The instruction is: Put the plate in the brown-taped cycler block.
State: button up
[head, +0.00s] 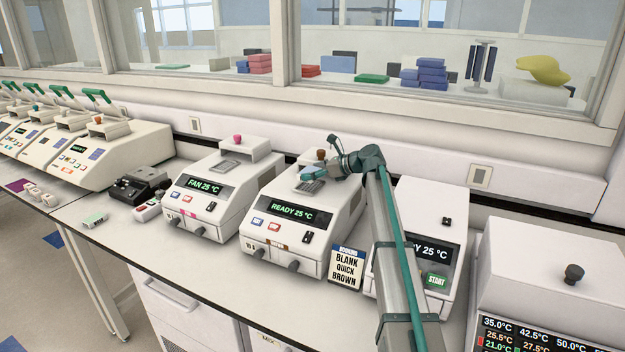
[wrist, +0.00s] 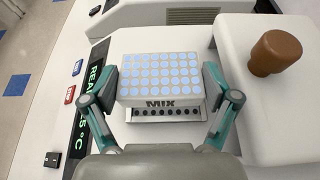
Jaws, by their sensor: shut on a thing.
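The plate (wrist: 162,78) is white with rows of pale blue wells and "MIX" on its side. My gripper (wrist: 164,103) is shut on it, with one teal finger at each side. The brown-taped cycler (head: 292,238) reads READY 25 °C, with brown tape (head: 277,244) on its front and a brown knob (wrist: 275,53) on its raised lid. In the head view my gripper (head: 311,178) is over this cycler's block. In the wrist view a row of dark block wells (wrist: 168,112) shows past the plate's near edge; the plate hides the rest. I cannot tell whether the plate touches the block.
A pink-taped cycler (head: 205,205) reading FAN 25 °C stands to the left. Another cycler (head: 432,215) stands behind my arm to the right. A booking sign (head: 346,268) stands at the front right of the brown-taped cycler. Another small plate (head: 95,220) lies on the bench at left.

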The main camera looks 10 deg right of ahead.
aim_at(313, 187)
jog(key=shift+w+f+p, duration=0.2)
jog(key=shift+f+p, duration=0.05)
jog(key=shift+f, duration=0.7)
jog(key=shift+w+f+p, duration=0.15)
jog(key=shift+f+p, duration=0.05)
jog(key=shift+f, duration=0.75)
jog(key=shift+f, duration=0.1)
jog(key=o, duration=0.9)
jog(key=shift+d, duration=0.1)
jog(key=b+v, duration=0.4)
jog(key=v, duration=0.8)
